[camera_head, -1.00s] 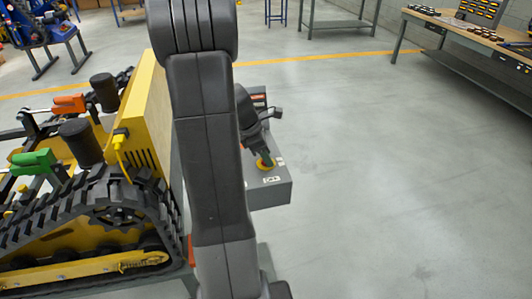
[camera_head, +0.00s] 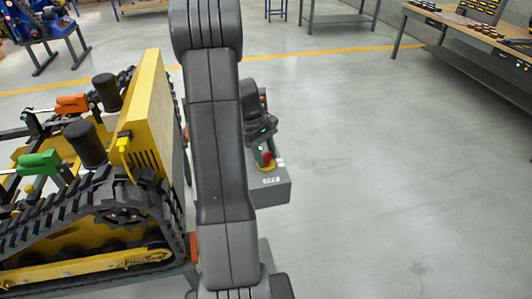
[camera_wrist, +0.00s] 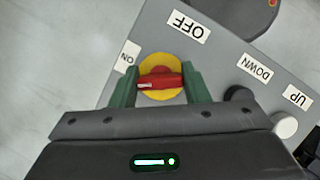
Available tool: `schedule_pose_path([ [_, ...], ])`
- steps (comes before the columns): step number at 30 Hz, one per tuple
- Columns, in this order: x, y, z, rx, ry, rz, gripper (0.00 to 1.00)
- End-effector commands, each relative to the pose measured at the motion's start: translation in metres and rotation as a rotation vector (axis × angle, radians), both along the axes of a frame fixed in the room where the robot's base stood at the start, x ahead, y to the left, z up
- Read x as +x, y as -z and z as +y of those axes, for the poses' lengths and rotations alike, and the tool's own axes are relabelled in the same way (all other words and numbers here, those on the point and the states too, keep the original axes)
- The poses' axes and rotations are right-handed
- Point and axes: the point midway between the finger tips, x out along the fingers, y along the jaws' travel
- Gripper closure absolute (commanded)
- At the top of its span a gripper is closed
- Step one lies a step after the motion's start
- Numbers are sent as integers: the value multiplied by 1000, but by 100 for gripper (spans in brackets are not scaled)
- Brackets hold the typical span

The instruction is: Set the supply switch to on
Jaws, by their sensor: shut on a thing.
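The supply switch is a red knob (camera_wrist: 160,81) on a yellow disc (camera_wrist: 162,62), on top of a grey control box (camera_head: 275,190). In the wrist view the knob lies nearly level across the picture, with a white mark at its left end. That end points left, on the side of the ON label (camera_wrist: 127,57) and a little below it. The OFF label (camera_wrist: 186,27) is above right. My gripper (camera_wrist: 161,84) has green fingers on both ends of the knob and is shut on it. In the head view my gripper (camera_head: 264,157) reaches down to the box.
A black button (camera_wrist: 238,94) by DOWN and a white button (camera_wrist: 285,125) by UP sit right of the switch, close to my gripper. A yellow tracked carrier (camera_head: 148,110) stands left of the box. Open floor (camera_head: 390,180) lies to the right.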

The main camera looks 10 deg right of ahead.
Motion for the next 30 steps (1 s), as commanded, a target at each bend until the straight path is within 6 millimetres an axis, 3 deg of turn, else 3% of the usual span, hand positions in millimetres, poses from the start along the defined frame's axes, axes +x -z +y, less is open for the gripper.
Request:
schedule_pose_path([
  [15, 1, -1, -1, 0, 429, -2, 81],
  [30, 1, -1, 0, 0, 582, -4, 81],
])
